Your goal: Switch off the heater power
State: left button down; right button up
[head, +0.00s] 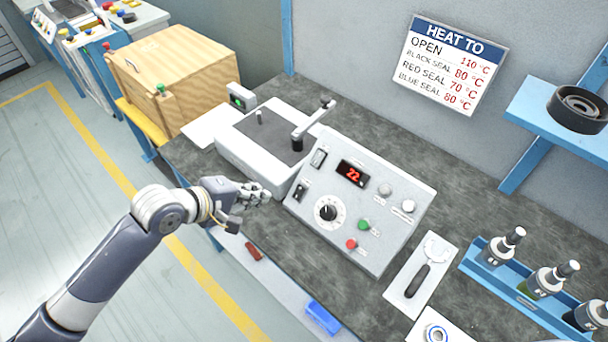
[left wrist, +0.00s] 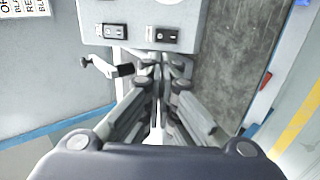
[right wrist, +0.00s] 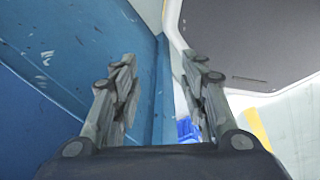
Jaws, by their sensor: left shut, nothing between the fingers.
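The grey control panel (head: 340,262) stands on the bench and its red display (head: 353,174) reads 22. My left gripper (head: 265,194) is shut and empty, just left of the panel by the lower switch. Its fingertips (left wrist: 167,66) point at that switch and appear apart from it. My right gripper (right wrist: 165,75) is open and empty, away from the panel.
A white device (head: 240,160) with a lever arm (head: 312,122) stands left of the panel. A knob (head: 328,212), a green button (head: 363,225) and a red button (head: 351,244) share the panel. A blue bottle rack (head: 520,305) stands at the right.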

pick_arm(q)
jog(key=p, duration=0.2)
send_near(297, 186)
jog(key=x, duration=0.5)
jog(key=shift+w+d+f, duration=0.2)
jog(key=shift+f, duration=0.1)
jog(key=shift+w+d+f, duration=0.3)
jog(key=shift+d+f, duration=0.05)
jog(key=shift+f, duration=0.1)
pick_arm(e)
jog(key=shift+s+a+r, duration=0.2)
jog(key=shift+r, duration=0.3)
jog(key=shift+s+a+r, duration=0.15)
jog(key=shift+a+r, duration=0.05)
jog(key=shift+r, duration=0.3)
jog(key=shift+a, duration=0.1)
pick_arm(q)
jog(key=shift+w+d, duration=0.1)
jog(key=shift+w, duration=0.05)
pick_arm(e)
jog(key=shift+a+r, duration=0.15)
jog(key=shift+a, duration=0.05)
